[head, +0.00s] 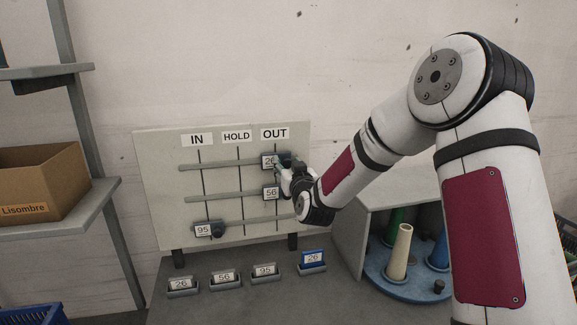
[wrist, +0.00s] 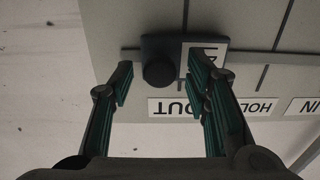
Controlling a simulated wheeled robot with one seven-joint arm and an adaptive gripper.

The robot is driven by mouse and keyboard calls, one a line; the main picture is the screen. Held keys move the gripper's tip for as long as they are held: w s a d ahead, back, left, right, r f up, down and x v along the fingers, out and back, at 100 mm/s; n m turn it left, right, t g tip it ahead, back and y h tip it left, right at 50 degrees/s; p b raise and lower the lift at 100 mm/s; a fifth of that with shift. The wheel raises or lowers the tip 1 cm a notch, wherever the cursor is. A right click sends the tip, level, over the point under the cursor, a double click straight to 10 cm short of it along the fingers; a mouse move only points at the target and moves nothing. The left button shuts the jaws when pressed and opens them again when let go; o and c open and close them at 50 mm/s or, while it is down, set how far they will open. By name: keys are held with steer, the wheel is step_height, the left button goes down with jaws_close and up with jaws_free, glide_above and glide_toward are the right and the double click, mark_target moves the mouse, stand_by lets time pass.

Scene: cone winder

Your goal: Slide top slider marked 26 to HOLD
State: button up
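The top slider marked 26 (head: 268,161) sits on the top rail under the OUT label (head: 274,134) at the right of the pale board. My gripper (head: 287,169) is at this slider from the right and partly covers its dark body. In the wrist view, upside down, the slider's dark block and round knob (wrist: 159,74) lie between my two spread fingers (wrist: 158,82). The fingers look apart from the knob, and their depth relative to it is unclear. The right finger partly covers the slider's number plate (wrist: 208,53). The HOLD label (head: 237,136) heads the middle column.
Slider 56 (head: 270,193) is on the middle rail under OUT. Slider 95 (head: 204,230) is on the bottom rail under IN. Small number cards stand below, including a blue 26 (head: 312,260). An open cabinet with cones (head: 398,252) is at right. The top rail (head: 215,164) looks clear leftward.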

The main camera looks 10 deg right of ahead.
jaws_close()
steer(key=a+b, duration=0.1)
steer(key=a, duration=1)
steer(key=shift+o, duration=0.4)
jaws_free()
steer(key=s, duration=1.2)
